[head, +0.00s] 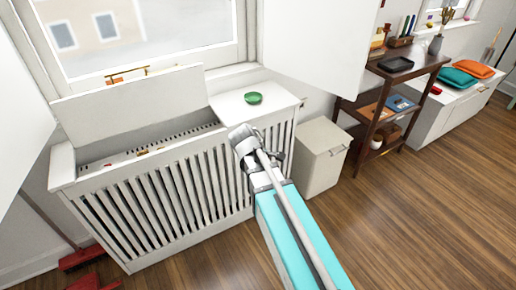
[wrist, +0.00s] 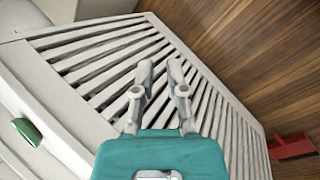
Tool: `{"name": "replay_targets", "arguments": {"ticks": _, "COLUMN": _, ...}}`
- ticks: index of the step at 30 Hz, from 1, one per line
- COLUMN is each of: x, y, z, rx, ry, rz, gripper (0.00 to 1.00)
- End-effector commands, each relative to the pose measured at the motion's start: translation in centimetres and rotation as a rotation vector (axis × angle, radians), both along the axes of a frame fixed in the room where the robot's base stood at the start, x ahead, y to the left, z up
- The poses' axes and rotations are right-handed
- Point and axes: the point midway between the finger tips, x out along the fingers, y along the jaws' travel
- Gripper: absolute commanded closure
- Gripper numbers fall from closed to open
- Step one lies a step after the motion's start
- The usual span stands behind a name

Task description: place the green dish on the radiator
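The small green dish (head: 253,98) sits on the closed right part of the white slatted radiator cover's top (head: 282,100). The dish also shows at the left edge of the wrist view (wrist: 27,131). The cover's left lid (head: 135,103) is raised, and part of the radiator (head: 170,141) shows in the opening beneath it. My gripper (head: 240,133) is in front of the cover's slats, below and apart from the dish. In the wrist view its two fingers (wrist: 160,70) are apart with nothing between them.
A white bin (head: 320,155) stands right of the cover, with a dark wooden shelf (head: 385,95) beyond it. A white bench (head: 455,95) holds orange and teal cushions. Red objects (head: 82,258) lie on the floor at lower left. The wooden floor at right is clear.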

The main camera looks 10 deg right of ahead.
Motion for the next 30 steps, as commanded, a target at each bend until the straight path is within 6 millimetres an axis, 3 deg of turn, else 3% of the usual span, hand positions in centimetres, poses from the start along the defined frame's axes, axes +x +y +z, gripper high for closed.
{"name": "replay_targets", "arguments": {"ticks": 1, "x": -1.6, "y": -0.3, "z": -0.4, "rx": 0.061, "ry": -0.014, "rz": -0.089, "gripper": 0.83}}
{"name": "replay_targets", "arguments": {"ticks": 6, "x": -5.3, "y": -0.3, "z": -1.6, "rx": 0.254, "ry": -0.046, "rz": -0.402, "gripper": 0.83}}
{"name": "replay_targets", "arguments": {"ticks": 13, "x": -9.2, "y": 0.4, "z": -2.2, "rx": 0.443, "ry": -0.047, "rz": -0.762, "gripper": 0.83}}
{"name": "replay_targets", "arguments": {"ticks": 19, "x": -10.6, "y": 0.9, "z": -2.3, "rx": 0.514, "ry": -0.035, "rz": -0.918, "gripper": 0.83}}
{"name": "replay_targets", "arguments": {"ticks": 30, "x": -10.8, "y": 1.0, "z": -2.3, "rx": 0.524, "ry": -0.032, "rz": -0.946, "gripper": 0.83}}
